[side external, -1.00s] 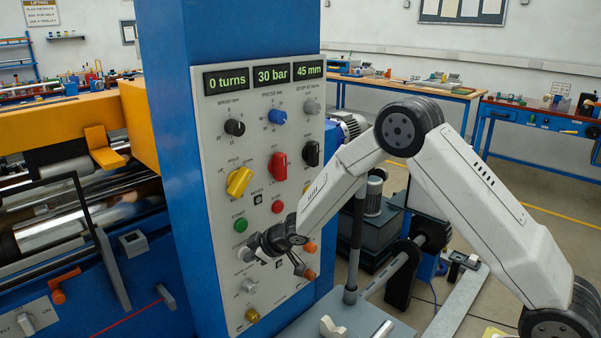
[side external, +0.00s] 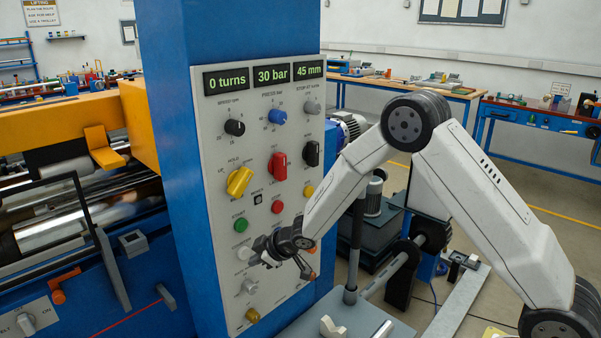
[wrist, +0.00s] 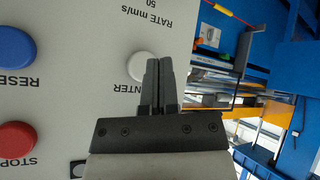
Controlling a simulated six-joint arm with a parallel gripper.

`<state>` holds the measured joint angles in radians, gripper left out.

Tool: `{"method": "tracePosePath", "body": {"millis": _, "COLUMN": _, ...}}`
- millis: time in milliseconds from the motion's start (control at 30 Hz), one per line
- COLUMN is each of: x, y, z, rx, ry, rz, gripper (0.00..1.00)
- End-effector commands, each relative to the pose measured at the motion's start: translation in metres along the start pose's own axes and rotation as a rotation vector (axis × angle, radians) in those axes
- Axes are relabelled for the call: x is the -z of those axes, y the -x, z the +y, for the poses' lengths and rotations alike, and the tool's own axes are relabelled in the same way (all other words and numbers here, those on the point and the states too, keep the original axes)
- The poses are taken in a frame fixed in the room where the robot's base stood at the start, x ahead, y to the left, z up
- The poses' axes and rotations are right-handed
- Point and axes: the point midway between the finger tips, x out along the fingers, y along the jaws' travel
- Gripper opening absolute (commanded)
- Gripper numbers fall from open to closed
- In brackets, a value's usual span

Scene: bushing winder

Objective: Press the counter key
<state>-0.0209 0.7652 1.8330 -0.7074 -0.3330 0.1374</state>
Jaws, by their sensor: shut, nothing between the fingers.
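The counter key is a round white button (wrist: 138,66) in the wrist view, with its label partly covered so that only "NTER" shows. In the side view it is the pale button (side external: 243,253) below the green start button, close to my fingertips. My gripper (wrist: 159,64) is shut and empty, its two fingers side by side. In the wrist view the fingers overlap the key's right edge. In the side view my gripper (side external: 253,261) is at the lower panel; I cannot tell whether it touches the key. The turns display (side external: 226,80) reads "0 turns".
A blue reset button (wrist: 16,45) and a red stop button (wrist: 16,139) lie left of the key in the wrist view. A grey knob (side external: 249,287) and a yellow knob (side external: 253,315) sit lower on the panel. The blue machine with rollers stands left.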

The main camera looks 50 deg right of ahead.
Motion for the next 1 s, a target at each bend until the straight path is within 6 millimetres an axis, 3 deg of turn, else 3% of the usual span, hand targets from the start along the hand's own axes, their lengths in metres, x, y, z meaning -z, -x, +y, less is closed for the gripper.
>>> {"method": "tracePosePath", "body": {"millis": 600, "x": -0.021, "y": 0.029, "z": -0.021, "rx": 0.001, "ry": 0.001, "rz": -0.001, "gripper": 0.00}}
{"method": "tracePosePath", "body": {"millis": 1000, "x": -0.023, "y": 0.031, "z": -0.023, "rx": 0.000, "ry": 0.000, "rz": 0.000, "gripper": 0.00}}
